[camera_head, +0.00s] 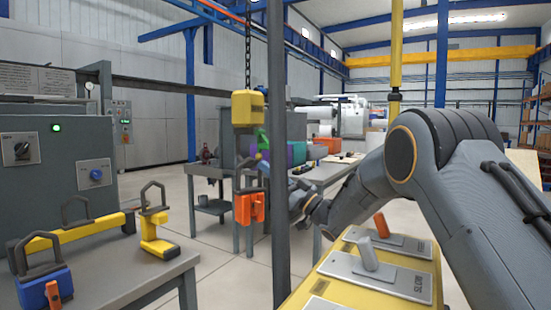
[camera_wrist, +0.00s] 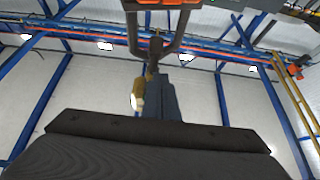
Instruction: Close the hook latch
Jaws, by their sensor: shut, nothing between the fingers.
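A yellow hook block (camera_head: 248,108) hangs from a chain, left of the grey post in the head view. A small green piece (camera_head: 262,139), apparently the latch, sticks out at a slant to the right below it. The hook is small and dark. An orange load (camera_head: 249,208) with a dark handle hangs below; its orange edge (camera_wrist: 160,3) and handle (camera_wrist: 135,35) show in the wrist view. My gripper (camera_head: 298,194) is beside the hanging load, partly hidden by the post. In the wrist view my gripper (camera_wrist: 165,100) is shut and empty, close to the handle; contact is unclear.
The grey post (camera_head: 279,150) stands between the camera and the gripper. A workbench (camera_head: 165,280) at left carries blue and yellow loads with handles. A yellow control box (camera_head: 350,288) with levers stands below my arm. A table (camera_head: 335,172) with coloured boxes stands behind.

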